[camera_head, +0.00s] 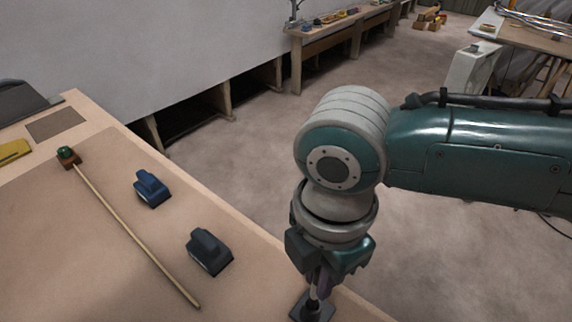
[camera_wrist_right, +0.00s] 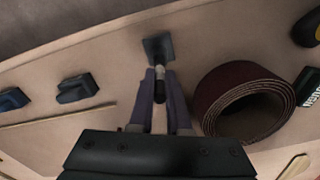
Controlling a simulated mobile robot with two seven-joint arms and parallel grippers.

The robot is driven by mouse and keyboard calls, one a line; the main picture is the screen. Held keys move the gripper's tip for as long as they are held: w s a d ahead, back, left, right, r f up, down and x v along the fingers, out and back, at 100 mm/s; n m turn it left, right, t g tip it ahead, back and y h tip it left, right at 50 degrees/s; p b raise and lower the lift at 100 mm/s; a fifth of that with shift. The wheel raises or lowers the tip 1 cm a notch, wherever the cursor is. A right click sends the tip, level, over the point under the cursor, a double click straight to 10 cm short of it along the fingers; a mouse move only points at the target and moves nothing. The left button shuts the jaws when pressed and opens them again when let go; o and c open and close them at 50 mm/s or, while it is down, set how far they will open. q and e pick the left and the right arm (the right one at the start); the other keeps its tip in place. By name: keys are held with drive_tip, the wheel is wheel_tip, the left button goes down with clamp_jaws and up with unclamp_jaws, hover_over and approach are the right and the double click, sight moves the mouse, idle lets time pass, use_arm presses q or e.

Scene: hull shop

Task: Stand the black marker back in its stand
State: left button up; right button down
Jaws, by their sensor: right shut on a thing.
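My right gripper (camera_head: 318,280) points down at the near right edge of the bench and is shut on the black marker. In the right wrist view the marker (camera_wrist_right: 160,92) sits between the two fingers of my gripper (camera_wrist_right: 162,82), dark towards the palm and paler towards the stand. The stand (camera_head: 299,310) is a small dark square block on the bench, directly below the gripper; it also shows in the right wrist view (camera_wrist_right: 156,44). The marker's lower end is over or at the stand; I cannot tell whether it is inside. My left gripper is out of view.
A brown sandpaper roll (camera_wrist_right: 212,88) stands close beside the right gripper. A blue block (camera_head: 152,188), a dark grey block (camera_head: 209,252) and a thin wooden stick (camera_head: 130,230) lie to the left. The bench edge is close to the stand.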

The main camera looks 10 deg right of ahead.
drive_tip(key=shift+f, duration=0.2)
idle(0.6)
drive_tip(key=c, duration=0.8)
unclamp_jaws()
drive_tip(key=shift+r, duration=0.4)
wheel_tip(320, 180, up, 9)
drive_tip(key=shift+r+p, duration=0.1)
drive_tip(key=shift+p, duration=0.85)
drive_tip(key=shift+a, duration=0.1)
